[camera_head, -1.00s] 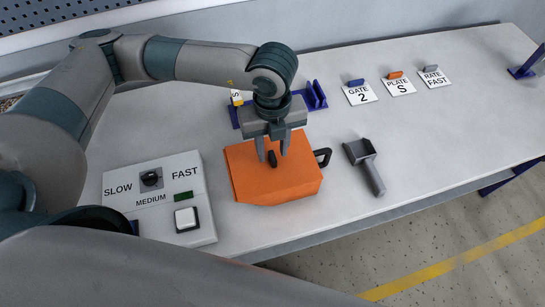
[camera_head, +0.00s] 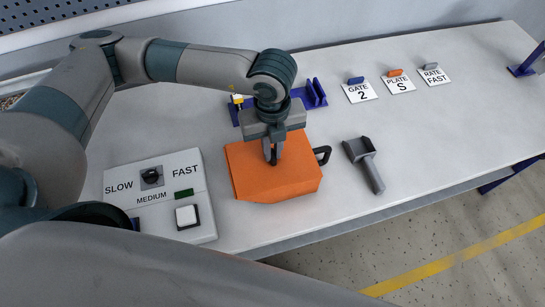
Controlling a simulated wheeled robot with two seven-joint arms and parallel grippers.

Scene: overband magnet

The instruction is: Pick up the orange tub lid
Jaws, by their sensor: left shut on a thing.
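The orange tub lid (camera_head: 280,182) lies on top of an orange tub on the bench, left of the middle of the camera_head view. A black handle loop (camera_head: 322,155) sticks out at its right side. My left gripper (camera_head: 273,158) points down over the lid. Its fingers are shut on the small dark knob on the lid's top, and they mostly hide the knob. The lid shows no visible gap above the tub. My right gripper is not in view.
A control panel (camera_head: 150,212) marked SLOW, MEDIUM and FAST lies left of the tub. A grey scoop (camera_head: 366,165) lies to the right. Blue holders (camera_head: 312,94) stand behind my gripper. Cards (camera_head: 398,86) lie at the back right. The right bench top is mostly clear.

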